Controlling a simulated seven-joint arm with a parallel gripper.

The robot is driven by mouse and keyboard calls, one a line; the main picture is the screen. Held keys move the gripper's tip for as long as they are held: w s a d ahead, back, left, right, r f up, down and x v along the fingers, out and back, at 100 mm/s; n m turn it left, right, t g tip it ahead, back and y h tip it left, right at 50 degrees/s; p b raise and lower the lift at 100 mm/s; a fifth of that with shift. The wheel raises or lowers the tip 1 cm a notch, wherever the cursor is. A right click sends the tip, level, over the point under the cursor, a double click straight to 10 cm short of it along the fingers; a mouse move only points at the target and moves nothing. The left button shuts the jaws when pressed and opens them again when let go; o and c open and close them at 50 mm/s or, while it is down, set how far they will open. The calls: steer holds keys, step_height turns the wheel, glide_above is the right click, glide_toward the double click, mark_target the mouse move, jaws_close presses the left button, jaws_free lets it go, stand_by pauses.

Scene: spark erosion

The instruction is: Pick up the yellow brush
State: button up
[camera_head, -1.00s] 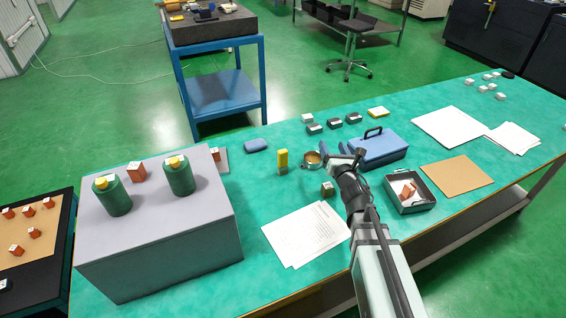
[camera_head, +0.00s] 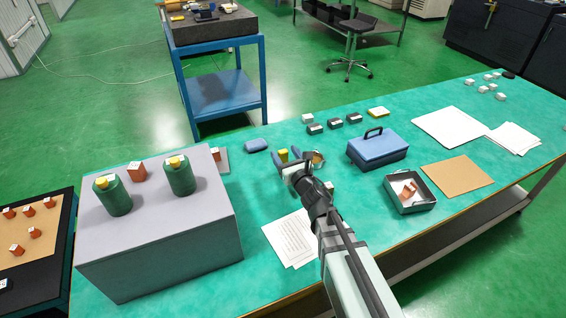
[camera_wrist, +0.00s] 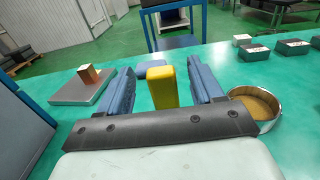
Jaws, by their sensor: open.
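The yellow brush (camera_head: 283,155) stands upright on the green bench; only its yellow top shows in the head view, as my gripper hides the rest. In the wrist view the yellow block-like brush (camera_wrist: 161,86) stands between my two blue fingers, with its lower part hidden behind the dark gripper bar. My gripper (camera_head: 287,158) is open, one finger on each side of the brush. A gap shows between the brush and each finger in the wrist view, where my gripper (camera_wrist: 167,82) appears empty.
A round metal cup (camera_wrist: 255,112) stands close to the right finger. A blue case (camera_head: 377,148) and an open tray (camera_head: 410,205) lie to the right. A large grey block (camera_head: 160,235) with green canisters stands left. Paper sheets (camera_head: 290,238) lie in front.

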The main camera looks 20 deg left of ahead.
steer(key=x, duration=0.4)
steer(key=c, duration=1.1)
steer(key=shift+o, duration=0.2)
steer(key=shift+r, duration=0.15)
step_height(320, 180, up, 10)
